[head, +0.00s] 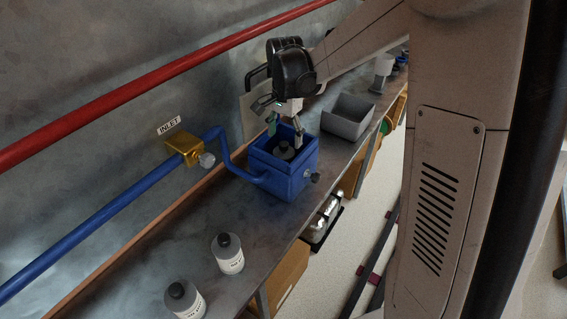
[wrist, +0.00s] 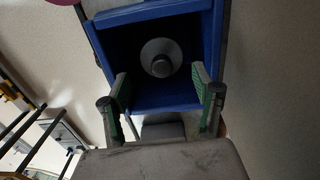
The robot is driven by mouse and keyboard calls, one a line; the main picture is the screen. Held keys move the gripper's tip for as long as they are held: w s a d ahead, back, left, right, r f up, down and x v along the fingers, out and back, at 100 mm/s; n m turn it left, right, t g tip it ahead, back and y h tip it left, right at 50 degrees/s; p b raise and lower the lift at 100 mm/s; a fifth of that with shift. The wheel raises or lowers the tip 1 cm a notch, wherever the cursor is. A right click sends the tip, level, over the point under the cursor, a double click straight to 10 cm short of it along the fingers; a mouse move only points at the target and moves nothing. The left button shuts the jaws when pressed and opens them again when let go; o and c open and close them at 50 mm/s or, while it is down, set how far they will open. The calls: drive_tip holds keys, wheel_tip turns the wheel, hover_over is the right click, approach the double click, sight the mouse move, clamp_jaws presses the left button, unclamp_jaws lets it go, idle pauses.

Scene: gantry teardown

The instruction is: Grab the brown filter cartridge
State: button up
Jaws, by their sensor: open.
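An open-topped blue housing (head: 288,184) stands on the bench; it also shows in the wrist view (wrist: 160,107). Inside it is a round piece (head: 284,153) with a pale grey disc and a dark round knob, seen from above in the wrist view (wrist: 161,57). It looks grey rather than brown, and its lower part is hidden by the housing walls. My gripper (head: 285,136) is open, pointing down at the housing mouth. In the wrist view its green-padded fingers (wrist: 160,85) are spread, with the round piece beyond and between them, apart from both.
A grey open bin (head: 347,122) stands just right of the housing. A blue pipe (head: 95,235) joins the housing through a brass valve (head: 184,148) labelled INLET. Two white bottles (head: 228,254) stand at the bench's near end. A red pipe (head: 130,88) runs along the wall.

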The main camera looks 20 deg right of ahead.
sight(284, 151)
drive_tip(key=shift+a+f, duration=0.15)
drive_tip(key=shift+f, duration=3.3)
drive_tip(key=c, duration=1)
drive_tip(key=shift+c, duration=0.2)
drive_tip(key=shift+r, duration=0.15)
